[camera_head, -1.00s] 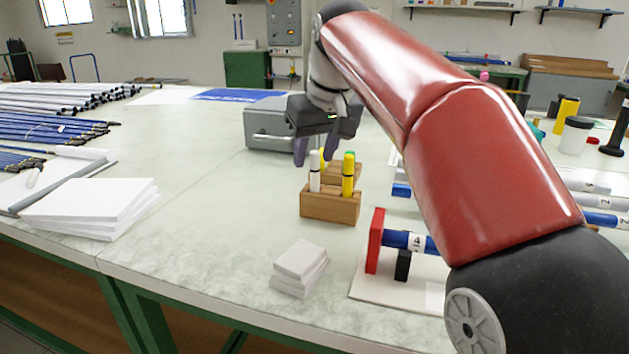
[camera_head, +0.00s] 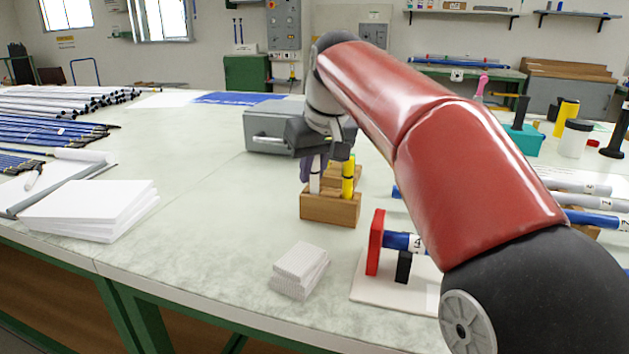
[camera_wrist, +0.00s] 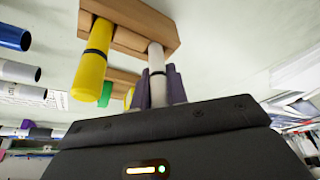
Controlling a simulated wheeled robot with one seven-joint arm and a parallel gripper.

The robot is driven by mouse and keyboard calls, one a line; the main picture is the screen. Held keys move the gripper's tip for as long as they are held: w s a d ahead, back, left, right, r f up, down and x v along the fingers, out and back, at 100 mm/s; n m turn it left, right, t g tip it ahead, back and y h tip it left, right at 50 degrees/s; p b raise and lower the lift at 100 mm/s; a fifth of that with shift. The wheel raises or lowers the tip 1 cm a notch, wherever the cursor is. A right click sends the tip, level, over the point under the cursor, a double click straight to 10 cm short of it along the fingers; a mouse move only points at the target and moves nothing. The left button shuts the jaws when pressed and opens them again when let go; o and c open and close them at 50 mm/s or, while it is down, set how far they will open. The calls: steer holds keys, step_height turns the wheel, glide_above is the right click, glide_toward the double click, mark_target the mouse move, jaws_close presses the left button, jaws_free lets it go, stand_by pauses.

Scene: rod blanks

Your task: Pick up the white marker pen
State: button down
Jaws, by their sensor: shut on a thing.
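The white marker pen (camera_head: 315,176) stands upright in the left part of a wooden block holder (camera_head: 330,208). It also shows in the wrist view (camera_wrist: 156,62), with its lower end in the holder (camera_wrist: 128,22). My gripper (camera_head: 318,168) is above the holder, with its fingers down around the upper part of the white pen. In the wrist view my gripper (camera_wrist: 159,86) has its two purple fingers closed on either side of the pen. The pen's top end is hidden by the gripper in the head view.
A yellow marker (camera_head: 348,180) stands beside the white pen in the same holder, close to my gripper. A grey metal box (camera_head: 262,132) is behind. A stack of small white tiles (camera_head: 300,268) and a red stand (camera_head: 376,242) are in front.

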step_height(320, 180, up, 8)
steer(key=shift+p, duration=1.2)
steer(key=shift+r, duration=0.95)
